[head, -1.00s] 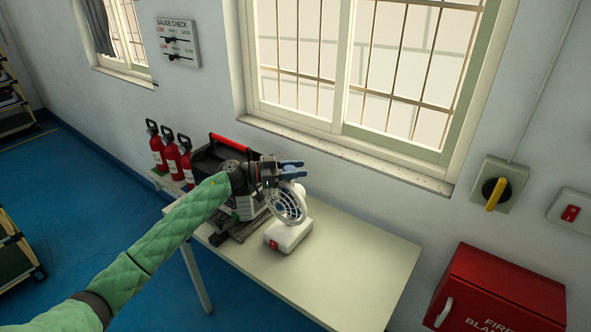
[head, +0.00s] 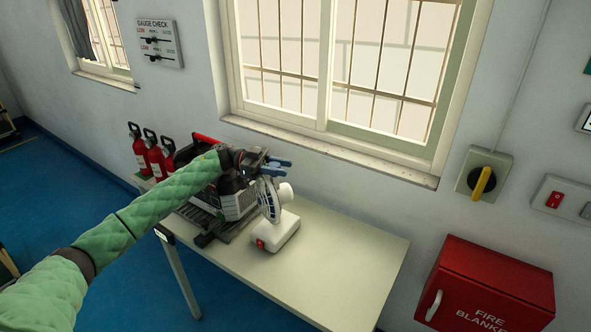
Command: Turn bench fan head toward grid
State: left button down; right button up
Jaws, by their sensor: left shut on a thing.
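The white bench fan stands on the pale table (head: 330,265). Its base (head: 278,234) has a red switch on the front. Its round caged head (head: 268,199) faces left, seen nearly edge-on, with the white motor housing (head: 286,192) on the right. My left gripper (head: 281,167) has blue fingers and is at the top of the fan head, shut on it; the exact contact is partly hidden. A grey unit with a grid-like face (head: 236,206) stands just left of the fan, partly covered by my left arm. My right gripper is out of view.
A dark case with a red handle (head: 196,145) sits at the back left. The table's right half is clear. A red fire blanket cabinet (head: 488,285) and yellow rotary switch (head: 484,181) are on the wall.

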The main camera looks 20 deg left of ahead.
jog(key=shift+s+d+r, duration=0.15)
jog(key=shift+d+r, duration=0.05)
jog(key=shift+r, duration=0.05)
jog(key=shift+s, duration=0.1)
pick_arm(q)
jog(key=c, duration=0.9)
grip_release()
jog(key=shift+r, duration=0.2)
notch_tip(320, 180, up, 4)
jog(key=shift+d+f+b, duration=0.1)
jog(key=shift+f+b, duration=0.05)
jog(key=shift+b, duration=1)
jog(key=shift+s+d+r+b, duration=0.3)
jog(key=shift+d+r+b, duration=0.25)
jog(key=shift+d+r, duration=0.95)
jog(key=shift+s+d+r+b, duration=0.3)
jog(key=shift+d+r+b, duration=0.35)
jog(key=shift+d, duration=1.6)
jog(key=shift+s+d+r+b, duration=0.35)
jog(key=shift+d+r, duration=0.95)
jog(key=shift+d, duration=0.55)
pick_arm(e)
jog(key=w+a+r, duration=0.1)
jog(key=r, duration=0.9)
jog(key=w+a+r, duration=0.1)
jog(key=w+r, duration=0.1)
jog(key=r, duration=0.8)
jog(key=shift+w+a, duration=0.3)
